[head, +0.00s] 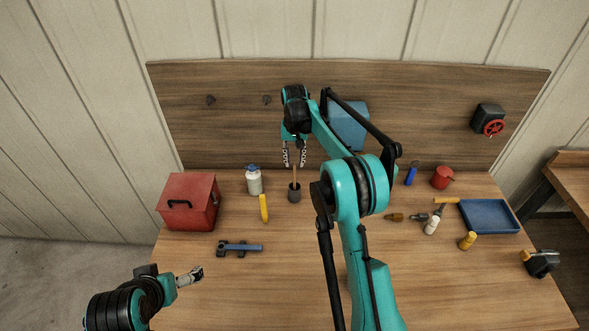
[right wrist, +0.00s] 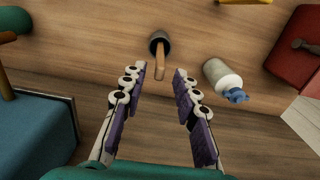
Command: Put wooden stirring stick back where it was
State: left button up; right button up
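The wooden stirring stick (head: 295,173) stands in a small dark cup (head: 294,195) on the workbench, near the back. In the right wrist view the stick (right wrist: 160,66) leans out of the cup (right wrist: 159,40), its free end towards the gripper. My right gripper (head: 294,164) is above the cup, fingers pointing down. In the right wrist view the right gripper (right wrist: 158,78) is open, with the stick's free end showing in the gap between the fingertips. I see no contact with the stick. My left gripper (head: 197,271) is low at the front left, far from the cup; its finger gap is unclear.
A white bottle with a blue cap (head: 253,180) stands just left of the cup, and a yellow tool (head: 263,208) lies close by. A red toolbox (head: 188,202) is further left. A blue tray (head: 489,216) and small tools lie at right. The front middle is clear.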

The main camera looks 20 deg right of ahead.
notch_tip(320, 180, up, 4)
jog(key=shift+f, duration=0.2)
jog(key=s+a+r+n+t, duration=0.1)
jog(key=s+a+r+t, duration=0.15)
jog(key=s+r, duration=1.15)
jog(key=s+f+n+t, duration=0.1)
jog(key=s+f, duration=0.3)
jog(key=s, duration=0.7)
jog(key=s+f+n+t, duration=0.1)
jog(key=s+f+t, duration=0.2)
jog(key=s, duration=0.9)
notch_tip(320, 180, down, 2)
jog(key=shift+a+t, duration=0.25)
jog(key=shift+t, duration=0.1)
notch_tip(320, 180, down, 12)
jog(key=b, duration=1.1)
jog(key=shift+r, duration=0.2)
